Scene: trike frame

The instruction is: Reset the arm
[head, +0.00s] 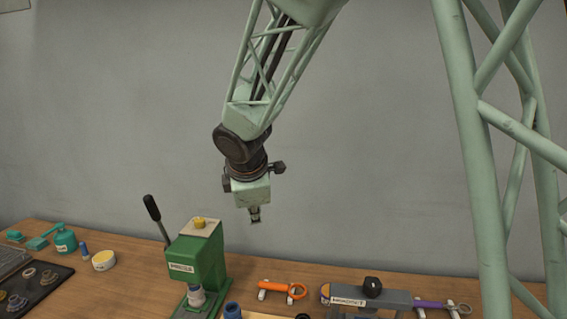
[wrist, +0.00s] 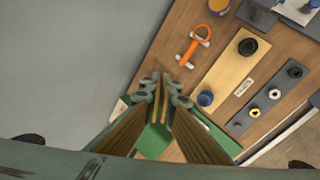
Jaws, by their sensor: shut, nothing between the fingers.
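My gripper (head: 255,215) hangs from my pale green lattice arm, in the air above the workbench, with the grey wall behind it. In the wrist view my gripper (wrist: 162,77) shows its fingers together, with nothing between them. It touches nothing that I can see. A green press (head: 198,262) with a black lever stands on the bench below and to the left of my gripper. Part of the green press also shows in the wrist view (wrist: 152,143), behind the fingers.
An orange tool (head: 283,288) lies on a white holder on the wooden bench (head: 130,290). A grey device (head: 365,296) with a black knob stands to its right. A black tray (head: 35,288) with rings and a teal pot (head: 66,241) are at left. The air around my gripper is free.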

